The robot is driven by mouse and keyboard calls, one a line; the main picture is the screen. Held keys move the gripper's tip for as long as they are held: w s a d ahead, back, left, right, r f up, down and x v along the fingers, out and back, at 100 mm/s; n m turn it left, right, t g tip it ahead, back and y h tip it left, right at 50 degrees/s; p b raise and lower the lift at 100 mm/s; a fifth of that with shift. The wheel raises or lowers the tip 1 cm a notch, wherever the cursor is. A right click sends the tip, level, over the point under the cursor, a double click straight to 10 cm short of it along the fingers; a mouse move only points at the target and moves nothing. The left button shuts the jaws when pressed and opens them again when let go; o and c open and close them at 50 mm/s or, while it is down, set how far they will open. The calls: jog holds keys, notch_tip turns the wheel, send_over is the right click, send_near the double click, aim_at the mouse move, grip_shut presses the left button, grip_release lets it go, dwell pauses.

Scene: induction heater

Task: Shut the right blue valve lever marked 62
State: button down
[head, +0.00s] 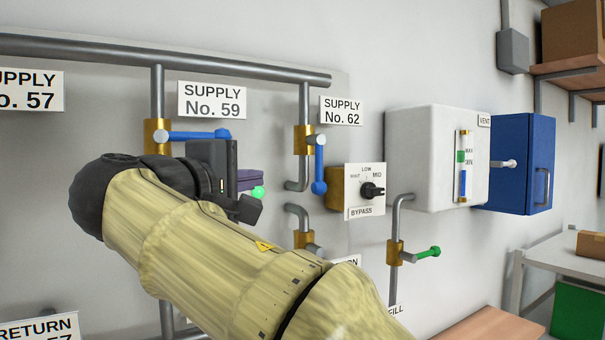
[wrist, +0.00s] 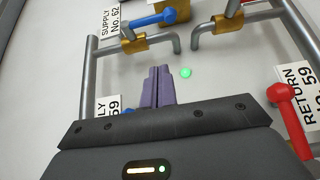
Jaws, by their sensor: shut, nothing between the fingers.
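The blue valve lever marked 62 (head: 319,165) hangs down along its vertical pipe from a brass valve body (head: 303,139), below the sign SUPPLY No. 62 (head: 341,111). In the wrist view this lever (wrist: 153,20) lies along its pipe near the top edge. My gripper (head: 258,178) is to the left of the lever, apart from it. Its purple fingers (wrist: 157,85) are together and empty, pointing toward the lever's side in the wrist view.
The blue lever for No. 59 (head: 195,135) sticks out across its pipe behind my gripper. The bypass box (head: 357,190) stands close right of lever 62. A red lever (wrist: 290,118) shows at right in the wrist view. A green-handled valve (head: 428,252) is lower right.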

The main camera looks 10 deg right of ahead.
aim_at(316, 165)
jog(key=p+x, duration=0.2)
jog(key=x, duration=0.2)
jog(key=s+d+p+x, duration=0.1)
jog(key=p+x, duration=0.1)
jog(key=x, duration=0.2)
jog(key=d+p+x, duration=0.1)
jog(key=p+x, duration=0.1)
jog(key=x, duration=0.3)
jog(key=shift+s+d+p, duration=0.1)
jog(key=shift+s+p, duration=0.2)
jog(key=shift+s, duration=0.1)
jog(key=shift+d+f, duration=0.1)
jog(key=shift+d, duration=0.05)
jog(key=shift+f+b, duration=0.1)
jog(key=shift+b, duration=0.25)
